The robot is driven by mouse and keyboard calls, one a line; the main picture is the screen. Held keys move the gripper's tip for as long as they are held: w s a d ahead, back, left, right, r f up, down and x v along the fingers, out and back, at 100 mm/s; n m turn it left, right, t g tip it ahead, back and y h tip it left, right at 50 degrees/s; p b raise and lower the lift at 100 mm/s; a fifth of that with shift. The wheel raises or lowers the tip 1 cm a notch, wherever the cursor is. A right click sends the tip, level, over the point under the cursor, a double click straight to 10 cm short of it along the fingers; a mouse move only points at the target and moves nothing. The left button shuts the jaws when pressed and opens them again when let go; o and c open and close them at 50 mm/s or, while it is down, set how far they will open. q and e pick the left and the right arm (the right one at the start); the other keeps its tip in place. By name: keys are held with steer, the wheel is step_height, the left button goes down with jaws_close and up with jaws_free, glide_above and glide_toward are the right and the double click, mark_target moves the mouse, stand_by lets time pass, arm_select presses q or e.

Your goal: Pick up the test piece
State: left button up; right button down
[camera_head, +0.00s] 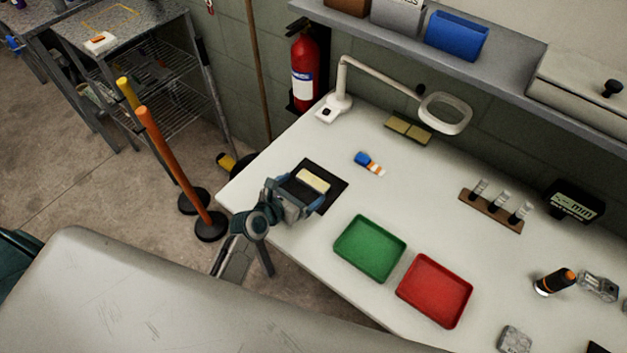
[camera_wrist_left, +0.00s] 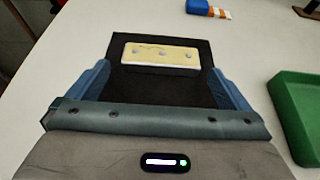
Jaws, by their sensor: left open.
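The test piece (camera_head: 313,180) is a small pale yellow bar lying on a black mat (camera_head: 335,192) at the left part of the white table. In the left wrist view the test piece (camera_wrist_left: 160,54) shows several grey dots on its top face. My left gripper (camera_head: 309,192) is over the near part of the mat. In the left wrist view its two blue fingers (camera_wrist_left: 160,78) are apart, with the test piece ahead of them and nothing seen held between. My right gripper is not in view.
A green tray (camera_head: 370,248) and a red tray (camera_head: 435,291) lie right of the mat. A blue and orange tube (camera_head: 369,163) lies behind it. A magnifier lamp (camera_head: 445,113) and a vial rack (camera_head: 491,211) stand farther back. The table between is clear.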

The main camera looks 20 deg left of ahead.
mark_target(311, 182)
arm_select(q)
steer(key=x, duration=0.4)
steer(key=shift+w+d+r, duration=0.15)
steer(key=shift+w+d, duration=0.05)
steer(key=shift+w, duration=0.05)
steer(key=shift+c, duration=0.4)
steer(key=c, duration=0.7)
steer(key=shift+r, duration=0.15)
